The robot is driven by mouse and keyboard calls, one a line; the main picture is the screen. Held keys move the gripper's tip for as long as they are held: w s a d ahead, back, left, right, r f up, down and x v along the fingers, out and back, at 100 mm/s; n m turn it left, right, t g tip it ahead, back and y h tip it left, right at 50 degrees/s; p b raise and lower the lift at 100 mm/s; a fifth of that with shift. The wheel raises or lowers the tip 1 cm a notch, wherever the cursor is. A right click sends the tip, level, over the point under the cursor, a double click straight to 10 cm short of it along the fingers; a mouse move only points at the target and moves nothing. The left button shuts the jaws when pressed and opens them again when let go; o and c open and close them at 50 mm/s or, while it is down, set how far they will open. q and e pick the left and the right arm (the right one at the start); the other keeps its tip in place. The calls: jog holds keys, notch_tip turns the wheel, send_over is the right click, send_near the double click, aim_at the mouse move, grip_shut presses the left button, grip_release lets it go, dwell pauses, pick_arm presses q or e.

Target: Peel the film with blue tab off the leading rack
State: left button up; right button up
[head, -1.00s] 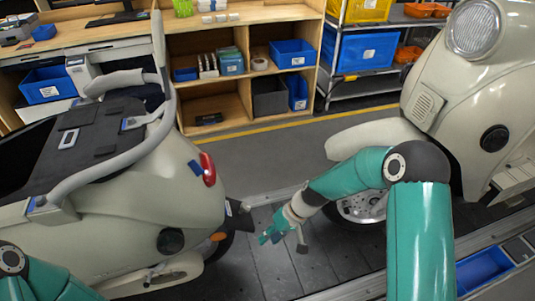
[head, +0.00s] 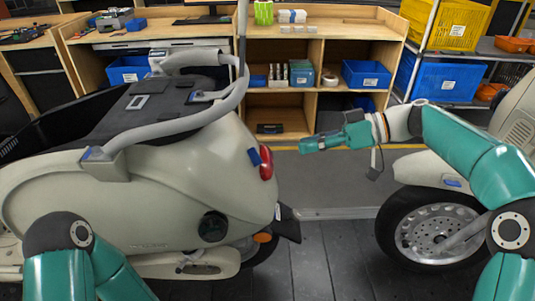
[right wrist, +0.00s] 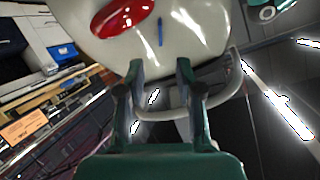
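A cream scooter (head: 170,185) fills the left of the head view. Its grey tubular rack (head: 165,125) curves around the dark seat area. Another blue strip (head: 255,157) lies beside the red tail light, also in the right wrist view (right wrist: 160,31). My right gripper (head: 303,146) hangs in the air right of the tail light, apart from the scooter. Its fingers (right wrist: 160,72) are open and empty. My left gripper is out of view.
A second scooter's wheel (head: 432,228) stands at the right, with a small blue patch (head: 452,182) on its fender. Wooden shelves (head: 330,45) with blue bins stand behind. The slatted floor (head: 335,260) between the scooters is clear.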

aim_at(248, 160)
jog(key=p+x, duration=0.1)
jog(key=x, duration=1.1)
jog(key=shift+c, duration=0.3)
